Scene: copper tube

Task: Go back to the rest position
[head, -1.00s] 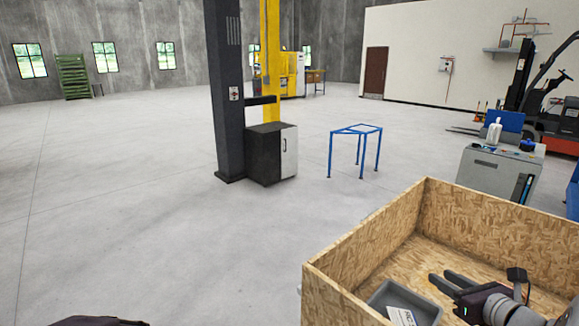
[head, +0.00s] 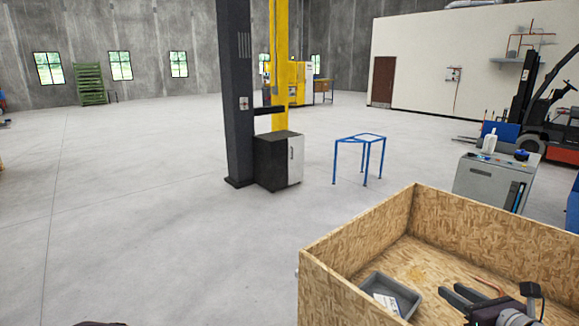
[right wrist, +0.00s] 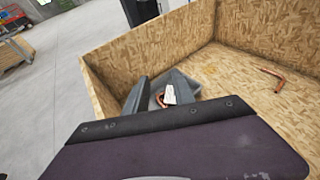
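My right gripper (head: 464,293) is inside or just above an open wooden crate (head: 352,246), at the right of a grey bin (head: 412,304). Its two fingers are apart with nothing between them. In the right wrist view the open fingers (right wrist: 157,84) point toward the grey bin, partly covering it. A copper tube (right wrist: 266,80) lies on the crate floor at the right. Another copper piece (right wrist: 161,99) shows in the bin beside a white label (right wrist: 170,94). My left gripper is not visible; only a dark shape shows at the bottom edge of the head view.
The crate's walls (right wrist: 150,50) stand around the right gripper. A grey cabinet (head: 490,180) is behind the crate. A blue frame stand (head: 360,140), a dark pillar (head: 236,100) and a black-and-white cabinet (head: 278,160) stand farther off. The floor at left is clear.

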